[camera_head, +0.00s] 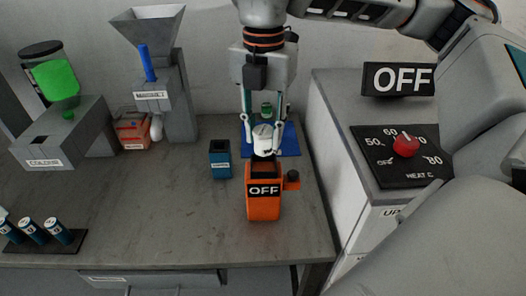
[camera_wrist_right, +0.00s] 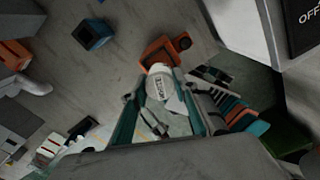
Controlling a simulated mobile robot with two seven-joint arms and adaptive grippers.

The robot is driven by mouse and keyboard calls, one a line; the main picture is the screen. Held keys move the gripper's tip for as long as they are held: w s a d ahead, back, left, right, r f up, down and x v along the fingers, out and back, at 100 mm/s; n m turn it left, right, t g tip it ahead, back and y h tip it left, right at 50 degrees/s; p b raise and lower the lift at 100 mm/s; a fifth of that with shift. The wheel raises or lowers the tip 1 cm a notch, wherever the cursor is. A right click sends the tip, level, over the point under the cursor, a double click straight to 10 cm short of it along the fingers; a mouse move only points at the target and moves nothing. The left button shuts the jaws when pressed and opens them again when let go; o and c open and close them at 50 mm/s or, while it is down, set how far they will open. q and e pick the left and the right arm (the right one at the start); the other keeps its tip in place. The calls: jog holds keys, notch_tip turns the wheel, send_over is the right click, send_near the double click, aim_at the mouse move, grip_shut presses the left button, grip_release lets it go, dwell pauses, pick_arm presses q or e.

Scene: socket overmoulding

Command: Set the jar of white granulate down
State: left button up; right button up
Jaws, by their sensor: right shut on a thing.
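The jar with a white top (camera_head: 263,138) is held upright between the fingers of my right gripper (camera_head: 264,145), just behind the orange unit. In the wrist view the pale jar (camera_wrist_right: 160,84) with a small label sits between the two fingers of my right gripper (camera_wrist_right: 158,108). Its lower part is partly hidden by the fingers and the orange unit, so I cannot tell whether its base touches anything. My left gripper is not in view.
An orange unit with an OFF sign (camera_head: 264,205) stands in front of the jar. A blue box (camera_head: 220,160) is to its left. A blue mat (camera_head: 291,141) lies behind. A hopper machine (camera_head: 178,110) stands further left. The grey table (camera_head: 150,200) is clear at centre-left.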

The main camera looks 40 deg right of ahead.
aim_at(264, 152)
jog(key=shift+f, duration=2.6)
jog(key=shift+f, duration=0.1)
jog(key=shift+f+b, duration=0.15)
jog(key=shift+b, duration=0.15)
jog(key=o, duration=1.2)
notch_tip(264, 152, up, 13)
jog(key=shift+f+p, duration=0.2)
jog(key=shift+p, duration=0.4)
